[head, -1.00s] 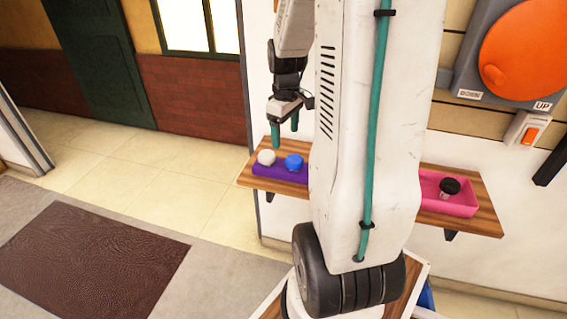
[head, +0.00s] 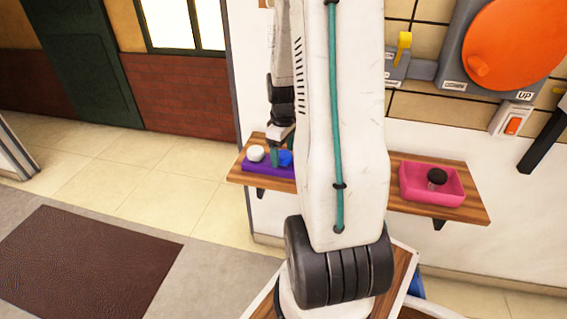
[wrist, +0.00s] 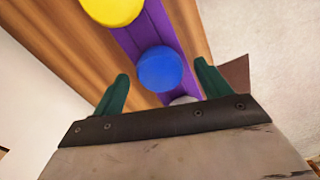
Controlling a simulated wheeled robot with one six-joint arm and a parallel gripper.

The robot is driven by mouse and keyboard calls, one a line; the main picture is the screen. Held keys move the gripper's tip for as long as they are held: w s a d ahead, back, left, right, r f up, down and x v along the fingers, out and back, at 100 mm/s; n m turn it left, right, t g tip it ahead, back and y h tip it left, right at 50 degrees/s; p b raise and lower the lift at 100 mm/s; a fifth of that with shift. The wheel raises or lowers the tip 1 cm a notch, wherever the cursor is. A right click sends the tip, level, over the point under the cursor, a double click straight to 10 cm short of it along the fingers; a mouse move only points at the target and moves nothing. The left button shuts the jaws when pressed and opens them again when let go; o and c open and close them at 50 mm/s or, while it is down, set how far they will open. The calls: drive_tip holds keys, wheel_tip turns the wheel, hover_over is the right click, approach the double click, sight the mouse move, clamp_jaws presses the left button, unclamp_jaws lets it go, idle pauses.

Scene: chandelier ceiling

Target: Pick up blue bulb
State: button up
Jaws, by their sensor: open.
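The blue bulb (wrist: 158,69) sits on a purple holder (wrist: 127,40) on the wooden shelf. In the head view the blue bulb (head: 285,158) shows only partly, beside my gripper's finger and my arm. My gripper (wrist: 160,88) is open, with its two green fingers on either side of the blue bulb in the wrist view. In the head view my gripper (head: 278,156) is low over the holder, one finger in front of the bulb's left side. I cannot tell whether a finger touches the bulb.
A white bulb (head: 255,153) sits left of the blue one. A yellow bulb (wrist: 112,8) shows at the top of the wrist view. A pink tray (head: 413,190) with a black-topped bulb (head: 437,177) is on the shelf's right. An orange disc panel (head: 510,50) is on the wall.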

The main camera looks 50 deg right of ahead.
drive_tip(key=c, duration=1.1)
drive_tip(key=shift+o, duration=0.2)
drive_tip(key=shift+r, duration=0.1)
